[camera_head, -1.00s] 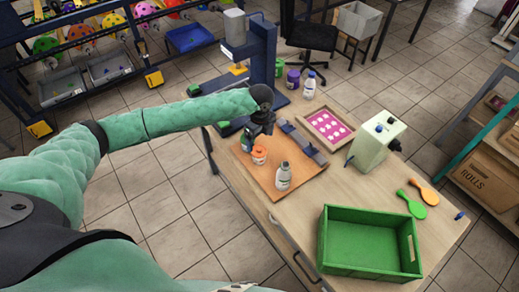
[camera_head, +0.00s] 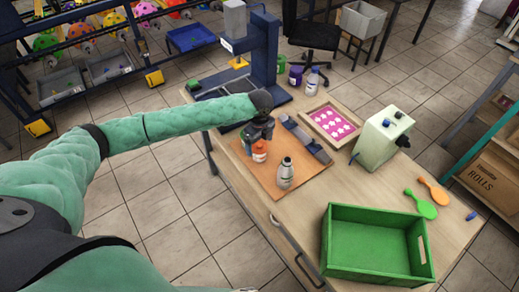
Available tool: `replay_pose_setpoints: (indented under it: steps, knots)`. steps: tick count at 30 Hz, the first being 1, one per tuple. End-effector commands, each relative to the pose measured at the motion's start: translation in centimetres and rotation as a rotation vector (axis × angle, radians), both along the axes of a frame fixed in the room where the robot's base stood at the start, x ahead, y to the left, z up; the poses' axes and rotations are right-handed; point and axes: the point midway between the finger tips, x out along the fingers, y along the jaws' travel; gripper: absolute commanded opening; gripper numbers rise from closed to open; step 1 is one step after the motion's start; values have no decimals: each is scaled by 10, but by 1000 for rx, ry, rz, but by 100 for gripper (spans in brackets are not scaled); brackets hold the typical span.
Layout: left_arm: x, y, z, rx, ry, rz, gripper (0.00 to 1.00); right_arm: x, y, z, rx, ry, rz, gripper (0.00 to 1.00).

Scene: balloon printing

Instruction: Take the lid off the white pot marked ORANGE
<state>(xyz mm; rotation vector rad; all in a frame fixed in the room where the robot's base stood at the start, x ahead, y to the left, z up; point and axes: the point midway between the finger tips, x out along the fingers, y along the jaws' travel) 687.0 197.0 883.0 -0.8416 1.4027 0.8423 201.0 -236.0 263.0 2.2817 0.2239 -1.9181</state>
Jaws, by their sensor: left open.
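The white pot (camera_head: 259,157) with an orange lid (camera_head: 260,146) stands upright on the brown board, near its back left. My left gripper (camera_head: 262,138) points down right over the lid, with its fingertips at or just above it; I cannot tell if they touch it. The gripper is open, and it partly hides the lid. The marking on the pot is too small to read. My right gripper is not in view.
A grey-capped bottle (camera_head: 285,173) stands close to the pot on the brown board (camera_head: 300,184). A dark press (camera_head: 264,60) rises behind. A green crate (camera_head: 375,246), pale green machine (camera_head: 381,140) and framed pink sheet (camera_head: 332,122) stand to the right. Bare tabletop (camera_head: 295,216) lies in front.

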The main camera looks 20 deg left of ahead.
Motion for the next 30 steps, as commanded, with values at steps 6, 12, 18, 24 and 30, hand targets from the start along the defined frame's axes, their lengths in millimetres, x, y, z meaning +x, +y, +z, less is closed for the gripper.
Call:
replay_pose_setpoints:
  steps: [6,12,18,24,30]
  knots:
    - [0,0,-2,0,0,0,86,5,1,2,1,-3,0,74]
    - [0,0,-2,0,0,0,68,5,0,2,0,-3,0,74]
    - [0,0,-2,0,0,0,38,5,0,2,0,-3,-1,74]
    - [0,0,-2,0,0,0,38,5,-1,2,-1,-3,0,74]
    - [0,0,1,0,0,0,38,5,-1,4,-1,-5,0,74]
